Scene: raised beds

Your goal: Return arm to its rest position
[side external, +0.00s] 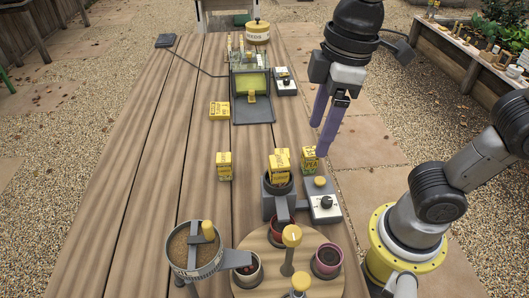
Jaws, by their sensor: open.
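My gripper (324,125) hangs from the upper right with its two purple fingers pointing down. The fingers are a little apart and nothing shows between them. It is at the table's right edge, above and right of a small yellow packet (309,158) that stands upright on the table. My arm's base is at the lower right.
The wooden table (150,130) holds a grey holder with yellow packets (280,162), a control box (322,202), a round board with pots (262,290), a soil-filled sieve (195,250), a dark tray (252,108) and a yellow-lidded tin (257,32). The table's left side is mostly clear.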

